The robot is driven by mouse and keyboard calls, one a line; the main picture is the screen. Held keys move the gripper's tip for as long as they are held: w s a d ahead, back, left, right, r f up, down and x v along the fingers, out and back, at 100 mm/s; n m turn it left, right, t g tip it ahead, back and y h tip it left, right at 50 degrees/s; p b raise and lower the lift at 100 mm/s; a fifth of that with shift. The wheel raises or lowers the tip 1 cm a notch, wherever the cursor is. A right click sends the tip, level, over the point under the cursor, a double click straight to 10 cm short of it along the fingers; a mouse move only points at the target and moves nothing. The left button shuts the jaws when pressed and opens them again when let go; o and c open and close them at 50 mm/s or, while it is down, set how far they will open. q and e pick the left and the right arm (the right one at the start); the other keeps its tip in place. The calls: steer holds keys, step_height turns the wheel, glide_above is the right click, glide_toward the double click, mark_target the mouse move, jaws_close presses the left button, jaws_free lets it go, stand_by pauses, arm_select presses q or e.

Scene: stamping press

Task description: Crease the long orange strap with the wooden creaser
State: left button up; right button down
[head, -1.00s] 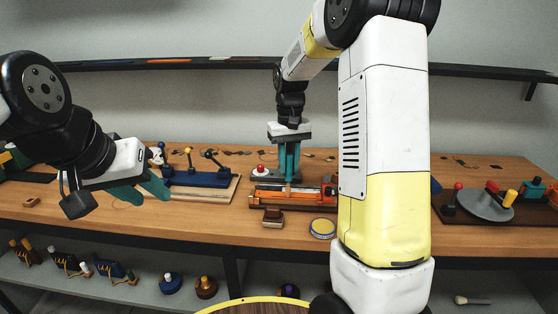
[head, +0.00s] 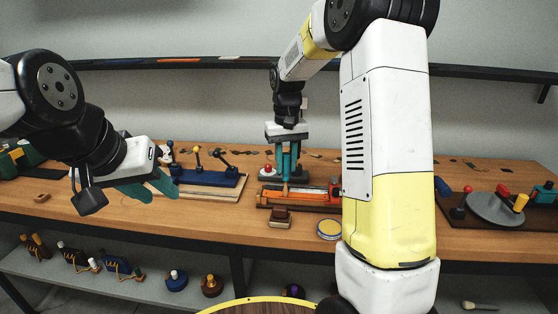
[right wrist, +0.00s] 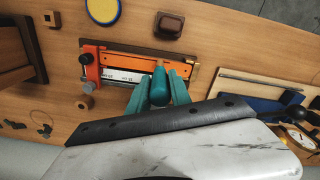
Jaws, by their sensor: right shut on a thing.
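My right gripper (head: 287,172) points down over an orange fixture (head: 305,196) on the bench, near its left end. The fixture (right wrist: 110,55) has a long orange bar, a white marked scale and a red clamp at one end. I cannot tell whether its orange bar is the strap. My left gripper (head: 150,188) hangs empty, fingers apart, left of the blue lever tool.
A brown block (head: 279,217) and a round blue-and-yellow tin (head: 329,229) lie in front of the fixture. A blue lever tool (head: 205,179) stands to its left. A grey turntable (head: 495,208) stands at right. Several tools fill the lower shelf (head: 145,293).

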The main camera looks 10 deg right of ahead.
steer(key=shift+a, duration=0.15)
stand_by(0.4)
steer(key=shift+w+a, duration=0.2)
steer(key=shift+a, duration=0.45)
steer(key=shift+w+a, duration=0.2)
steer(key=shift+a, duration=0.45)
steer(key=shift+a, duration=0.1)
steer(key=a, duration=0.1)
steer(key=w+a, duration=0.1)
steer(key=shift+a, duration=0.4)
steer(key=shift+s+r, duration=0.1)
steer(key=shift+r, duration=2.35)
